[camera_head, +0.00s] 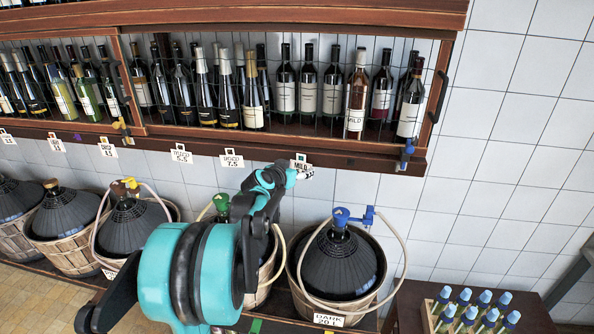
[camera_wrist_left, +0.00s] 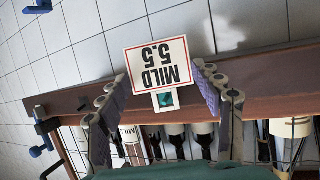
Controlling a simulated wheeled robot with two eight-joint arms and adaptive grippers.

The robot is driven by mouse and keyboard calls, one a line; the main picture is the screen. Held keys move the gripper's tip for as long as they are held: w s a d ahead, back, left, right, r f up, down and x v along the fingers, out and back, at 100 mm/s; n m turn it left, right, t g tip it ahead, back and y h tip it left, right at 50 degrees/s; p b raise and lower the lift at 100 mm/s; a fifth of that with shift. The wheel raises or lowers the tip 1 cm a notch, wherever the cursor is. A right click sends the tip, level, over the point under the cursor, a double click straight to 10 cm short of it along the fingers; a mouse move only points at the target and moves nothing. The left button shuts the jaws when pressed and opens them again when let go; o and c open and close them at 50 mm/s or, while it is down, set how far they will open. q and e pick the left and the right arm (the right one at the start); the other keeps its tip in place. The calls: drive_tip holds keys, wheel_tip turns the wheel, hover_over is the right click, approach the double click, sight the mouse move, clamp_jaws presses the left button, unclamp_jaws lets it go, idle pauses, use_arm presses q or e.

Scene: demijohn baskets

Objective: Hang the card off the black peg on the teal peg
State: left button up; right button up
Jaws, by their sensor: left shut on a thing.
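The white card (camera_wrist_left: 158,62) reads "MILD 5.5" and appears upside down in the left wrist view. It also shows in the head view (camera_head: 300,161), at the front of the wooden shelf ledge. My left gripper (camera_head: 305,174) is shut on the card, with a finger at each side edge in the left wrist view. The teal peg (camera_wrist_left: 166,99) shows at the hole in the card's tab. I cannot tell whether the tab hangs fully on it. My right gripper is not in view.
The wooden ledge (camera_head: 250,150) carries other price cards, such as "7.5" (camera_head: 231,159). Wine bottles stand behind wire above it. Demijohns in baskets (camera_head: 338,265) stand below. A crate of blue-capped bottles (camera_head: 428,318) is at lower right. Tiled wall is clear at right.

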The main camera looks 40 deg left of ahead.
use_arm(q)
drive_tip(key=shift+w+a, duration=0.1)
drive_tip(key=shift+w, duration=0.1)
idle(0.4)
drive_tip(key=shift+c, duration=1.4)
drive_tip(key=shift+w+a, duration=0.1)
drive_tip(key=shift+c, duration=1.1)
drive_tip(key=shift+w+f+b, duration=0.1)
drive_tip(key=shift+f+b, duration=0.05)
drive_tip(key=shift+b, duration=0.25)
drive_tip(key=shift+o, duration=0.2)
drive_tip(key=shift+w+a, duration=0.1)
